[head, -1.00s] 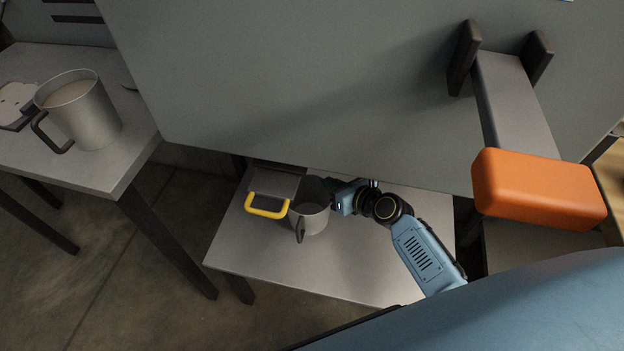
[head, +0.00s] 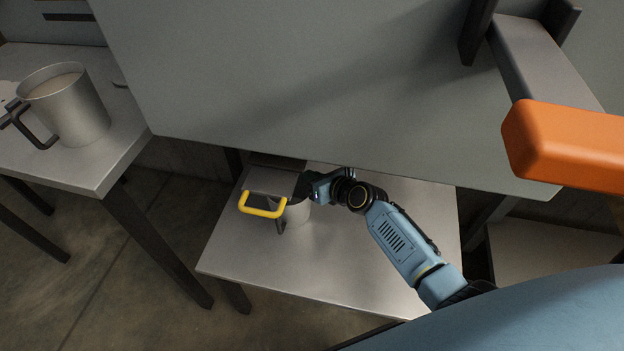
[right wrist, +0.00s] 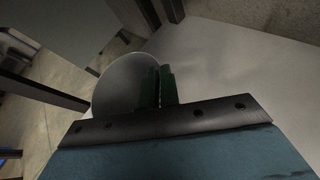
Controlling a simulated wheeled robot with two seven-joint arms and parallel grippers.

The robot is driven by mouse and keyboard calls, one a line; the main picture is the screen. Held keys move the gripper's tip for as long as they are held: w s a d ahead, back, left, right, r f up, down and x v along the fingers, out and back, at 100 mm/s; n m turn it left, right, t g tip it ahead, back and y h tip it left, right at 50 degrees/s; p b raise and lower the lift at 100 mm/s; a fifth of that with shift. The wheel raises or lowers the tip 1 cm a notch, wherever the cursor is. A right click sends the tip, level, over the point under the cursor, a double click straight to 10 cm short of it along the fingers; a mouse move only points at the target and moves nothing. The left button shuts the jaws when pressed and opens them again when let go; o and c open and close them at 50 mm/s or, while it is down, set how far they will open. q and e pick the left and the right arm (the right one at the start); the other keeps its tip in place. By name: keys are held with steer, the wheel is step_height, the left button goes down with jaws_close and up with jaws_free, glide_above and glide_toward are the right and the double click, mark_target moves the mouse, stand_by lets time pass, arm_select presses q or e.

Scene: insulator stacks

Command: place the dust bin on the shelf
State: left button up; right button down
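A small grey round bin (head: 298,214) with a dark handle stands by the low grey table's left back part, beside a yellow handle. I take it for the dust bin. My right gripper (head: 303,188) is at its back rim. In the right wrist view, the two dark fingers (right wrist: 160,86) are close together across the right edge of the bin's round grey face (right wrist: 118,84), with its wall apparently between them. Whether the bin rests on the table cannot be told. No surface is clearly marked as the shelf. My left gripper is out of view.
A grey box with a yellow handle (head: 262,211) touches or nearly touches the bin. The low table's front (head: 285,268) is clear. A large grey panel (head: 290,85) overhangs its back. A metal mug (head: 68,105) stands on the left table. An orange block (head: 570,148) is at right.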

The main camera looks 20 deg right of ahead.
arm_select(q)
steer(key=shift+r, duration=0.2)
arm_select(e)
steer(key=c, duration=2)
jaws_free()
steer(key=shift+f, duration=0.15)
steer(key=o, duration=0.4)
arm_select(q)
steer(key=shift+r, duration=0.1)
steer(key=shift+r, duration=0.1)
arm_select(e)
steer(key=shift+r, duration=0.2)
